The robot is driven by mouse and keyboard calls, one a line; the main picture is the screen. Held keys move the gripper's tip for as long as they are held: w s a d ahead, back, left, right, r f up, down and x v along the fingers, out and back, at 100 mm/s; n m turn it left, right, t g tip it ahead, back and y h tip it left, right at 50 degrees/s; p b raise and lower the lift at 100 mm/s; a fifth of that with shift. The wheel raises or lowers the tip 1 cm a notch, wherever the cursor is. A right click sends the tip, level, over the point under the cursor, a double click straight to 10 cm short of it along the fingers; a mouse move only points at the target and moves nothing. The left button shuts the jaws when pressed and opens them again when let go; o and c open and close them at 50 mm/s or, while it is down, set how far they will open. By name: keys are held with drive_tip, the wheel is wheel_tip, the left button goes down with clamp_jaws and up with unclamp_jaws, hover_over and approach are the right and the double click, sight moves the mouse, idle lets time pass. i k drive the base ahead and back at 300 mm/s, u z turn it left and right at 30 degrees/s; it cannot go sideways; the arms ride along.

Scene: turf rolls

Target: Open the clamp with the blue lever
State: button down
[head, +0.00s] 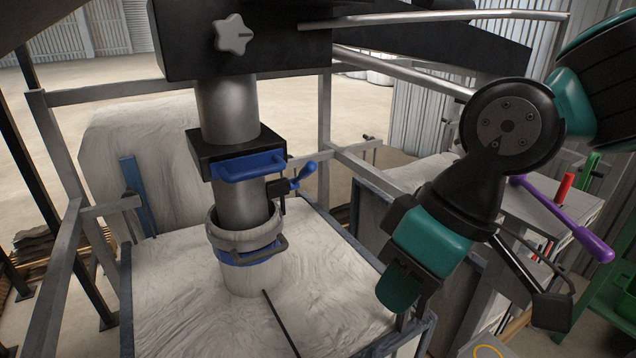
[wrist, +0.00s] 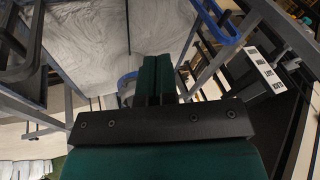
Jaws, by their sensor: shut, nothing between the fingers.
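A blue lever (head: 304,177) with a rounded end sticks out to the right of the grey spout (head: 238,205), by a small dark bracket. Lower down, a clamp with a blue band (head: 236,259) and a dark loop handle goes around the spout, just under a pale rolled collar (head: 243,236). My gripper (head: 400,288) hangs to the right of the spout and lever, apart from both, with its teal fingers pointing down. In the wrist view its fingers (wrist: 158,80) are together and empty. I cannot make out the lever in the wrist view.
A blue handle (head: 248,166) sits on a black block around the spout. A pale sack (head: 190,285) lies beneath it, within a frame of grey rails. At right are a purple lever (head: 565,220), a red handle (head: 566,187) and a green bin (head: 612,300).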

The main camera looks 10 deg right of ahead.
sight(310, 166)
drive_tip(key=k, duration=1.2)
drive_tip(key=u, duration=0.7)
drive_tip(key=i, duration=1.35)
drive_tip(key=z, duration=0.85)
